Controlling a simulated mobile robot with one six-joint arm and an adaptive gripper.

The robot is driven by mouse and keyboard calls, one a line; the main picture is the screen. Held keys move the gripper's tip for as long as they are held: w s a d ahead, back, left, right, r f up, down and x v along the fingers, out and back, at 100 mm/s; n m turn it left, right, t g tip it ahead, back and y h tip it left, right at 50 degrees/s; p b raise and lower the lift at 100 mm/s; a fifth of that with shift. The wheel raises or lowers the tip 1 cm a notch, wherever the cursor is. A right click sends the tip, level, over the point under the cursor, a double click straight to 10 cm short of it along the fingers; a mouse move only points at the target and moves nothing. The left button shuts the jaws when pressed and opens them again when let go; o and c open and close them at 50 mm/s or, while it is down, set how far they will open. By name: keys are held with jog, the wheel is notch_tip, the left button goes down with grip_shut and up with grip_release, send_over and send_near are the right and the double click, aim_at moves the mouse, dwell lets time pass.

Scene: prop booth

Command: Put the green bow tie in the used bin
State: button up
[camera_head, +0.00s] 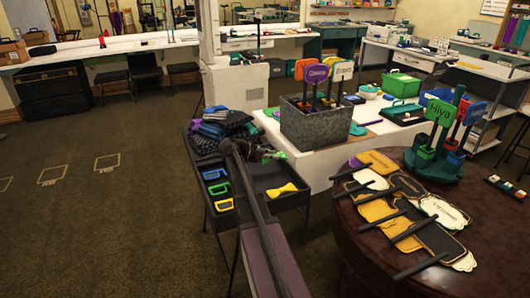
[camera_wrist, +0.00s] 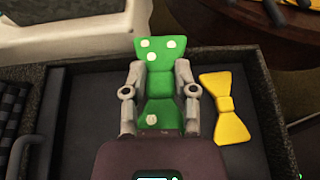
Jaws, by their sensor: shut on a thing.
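The green bow tie (camera_wrist: 160,82) with white dots is between the two grey fingers of my gripper (camera_wrist: 159,90) in the wrist view. My gripper is shut on it at its narrow middle. In the head view a bit of the green tie (camera_head: 276,155) shows beside the end of my arm; most of it is hidden. Below it is a dark tray compartment (camera_wrist: 88,105). A yellow bow tie (camera_wrist: 230,108) lies in that compartment, to the right of my gripper; it also shows in the head view (camera_head: 282,190). I cannot read any label marking the used bin.
A grey box of paddle signs (camera_head: 318,125) stands on the white table. A round brown table (camera_head: 350,245) with signs is at right.

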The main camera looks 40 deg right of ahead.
jog(key=shift+r, duration=0.1)
notch_tip(320, 180, up, 21)
jog(key=p, duration=2.1)
jog(key=shift+s, duration=0.15)
